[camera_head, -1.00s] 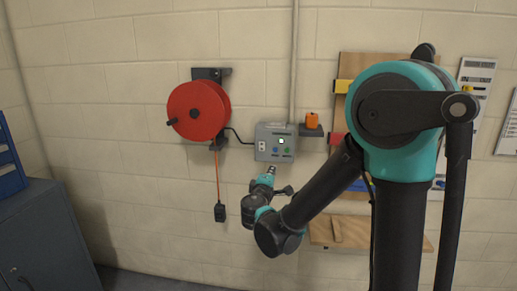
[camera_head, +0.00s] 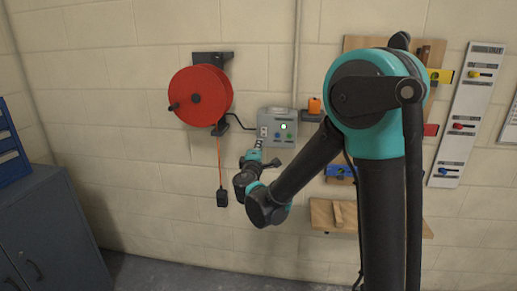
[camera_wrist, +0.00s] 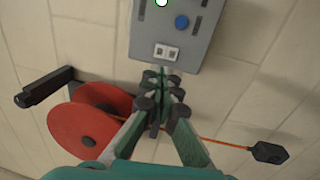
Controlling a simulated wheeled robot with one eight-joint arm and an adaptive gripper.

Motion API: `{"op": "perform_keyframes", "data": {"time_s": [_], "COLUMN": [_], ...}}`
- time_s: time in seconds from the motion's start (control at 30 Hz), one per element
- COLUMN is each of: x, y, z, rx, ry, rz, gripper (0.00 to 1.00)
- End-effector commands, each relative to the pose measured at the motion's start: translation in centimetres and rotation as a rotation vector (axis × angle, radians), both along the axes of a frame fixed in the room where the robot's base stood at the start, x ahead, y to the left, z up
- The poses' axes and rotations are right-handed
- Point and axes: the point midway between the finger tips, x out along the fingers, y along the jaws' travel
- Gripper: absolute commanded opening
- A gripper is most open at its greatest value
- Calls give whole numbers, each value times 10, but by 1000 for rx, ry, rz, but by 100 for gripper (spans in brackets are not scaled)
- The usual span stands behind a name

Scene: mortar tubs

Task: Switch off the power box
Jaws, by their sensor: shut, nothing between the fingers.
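The grey power box (camera_head: 268,117) is mounted on the wall, with a small lit white-green light (camera_head: 284,126) and coloured buttons on its face. In the head view my gripper (camera_head: 259,144) overlaps the box's lower left edge. I cannot tell whether it touches the box. The upper part of the box face is cut off in the wrist view.
A red cable reel (camera_head: 200,95) hangs left of the box, with an orange cord ending in a black plug (camera_head: 222,198). An orange object (camera_head: 314,105) sits on a small shelf at right. A panel with coloured levers (camera_head: 466,115) hangs further right. A blue-grey cabinet (camera_head: 50,235) stands at left.

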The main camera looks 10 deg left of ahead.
Motion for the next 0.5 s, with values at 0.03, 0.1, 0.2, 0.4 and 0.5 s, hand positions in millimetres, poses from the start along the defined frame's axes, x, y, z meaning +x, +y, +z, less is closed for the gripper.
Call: {"op": "perform_keyframes", "data": {"time_s": [0.03,0.1,0.2,0.4,0.5], "x": [11,25,44,75,84], "y": [-2,-2,-3,-4,-3], "z": [1,3,5,9,10], "rx": [0,0,0,-1,0], "ry": [0,0,0,0,0], "rz": [-4,-4,-3,-2,0], "gripper": [0,0,0,0,0]}}
